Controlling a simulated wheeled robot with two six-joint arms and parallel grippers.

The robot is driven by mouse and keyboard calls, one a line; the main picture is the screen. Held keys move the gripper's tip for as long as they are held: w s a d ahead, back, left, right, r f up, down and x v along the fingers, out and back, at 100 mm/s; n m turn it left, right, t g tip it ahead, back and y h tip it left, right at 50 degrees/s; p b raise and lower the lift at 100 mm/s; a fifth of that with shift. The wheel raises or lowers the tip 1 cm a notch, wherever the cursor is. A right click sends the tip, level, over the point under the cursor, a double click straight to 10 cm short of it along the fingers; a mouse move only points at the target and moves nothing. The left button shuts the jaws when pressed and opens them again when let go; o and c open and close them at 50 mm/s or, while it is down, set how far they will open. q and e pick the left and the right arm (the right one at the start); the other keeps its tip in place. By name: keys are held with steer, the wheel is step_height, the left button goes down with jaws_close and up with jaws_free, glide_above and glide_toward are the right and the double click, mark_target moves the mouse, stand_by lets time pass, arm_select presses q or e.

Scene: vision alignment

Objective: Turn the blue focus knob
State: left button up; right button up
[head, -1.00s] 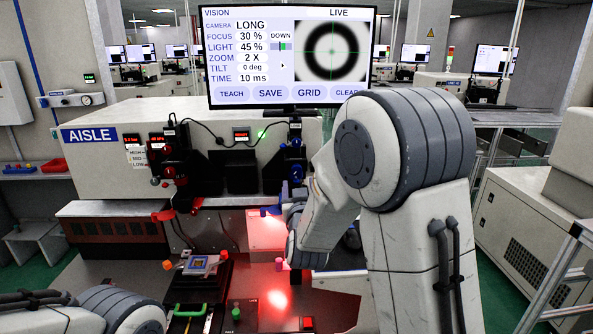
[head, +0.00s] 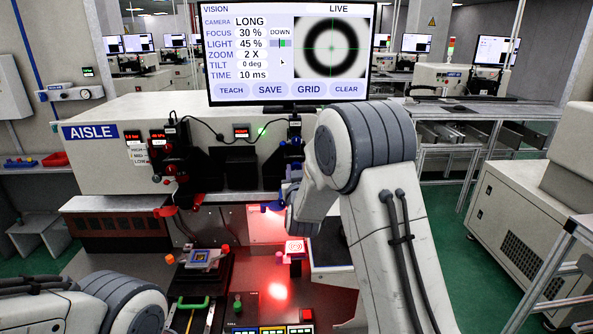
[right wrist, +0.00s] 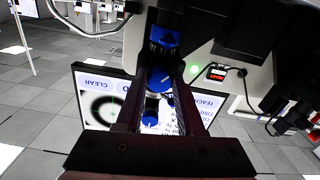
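Blue knobs show in the right wrist view: one with a white mark (right wrist: 159,82) lies between my right gripper's fingers, and another (right wrist: 150,125) is lower in the picture. My right gripper (right wrist: 162,98) has its two dark fingers apart, on either side of the upper knob; I cannot tell whether they touch it. In the head view, the blue-trimmed camera unit (head: 293,143) stands below the monitor, and my right wrist covers much of its lower part. The monitor (head: 287,55) reads FOCUS 30 % and shows a dark ring. My left gripper is out of view.
A red-trimmed camera unit (head: 170,150) stands left of the blue one. The bench below holds a chip stage (head: 203,258), a green handle (head: 192,304), a pink block (head: 294,252) and several buttons. A cable hangs between the units.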

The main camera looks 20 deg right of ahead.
steer(key=shift+f+m+b, duration=0.15)
steer(key=shift+m+b, duration=0.15)
steer(key=shift+b, duration=0.45)
jaws_close()
steer(key=shift+a+m+b, duration=0.1)
steer(key=shift+m+b, duration=3.7)
steer(key=shift+b, duration=1.7)
steer(key=o, duration=1)
jaws_free()
steer(key=shift+o, duration=0.2)
steer(key=shift+s, duration=0.1)
steer(key=b+v, duration=0.2)
steer(key=v, duration=0.8)
